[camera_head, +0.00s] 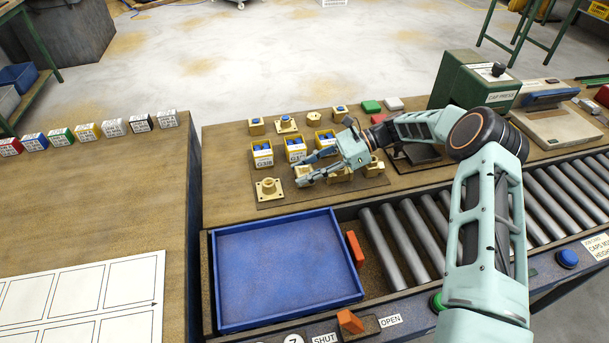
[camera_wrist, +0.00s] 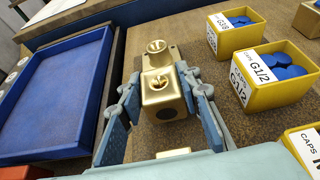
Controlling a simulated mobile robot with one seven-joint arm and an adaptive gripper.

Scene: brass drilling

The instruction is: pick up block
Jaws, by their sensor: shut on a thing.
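A brass block (camera_wrist: 160,100) with a round opening on top sits between the two blue fingers of my gripper (camera_head: 310,170). The gripper is shut on this block, with a finger against each side. In the head view the block (camera_head: 303,177) shows partly behind the fingers, low over or on the dark mat; I cannot tell whether it touches the mat. A flanged brass piece (camera_head: 269,189) stands just left of it, and it also shows beyond the block in the wrist view (camera_wrist: 156,50). More brass blocks (camera_head: 373,167) stand to the right, partly hidden by my gripper.
Yellow bins of blue caps (camera_head: 262,157) stand behind the gripper, and one is close on the right in the wrist view (camera_wrist: 240,82). An empty blue tray (camera_head: 280,265) lies in front. Rollers (camera_head: 400,240) and a green cap press (camera_head: 470,85) are at the right.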

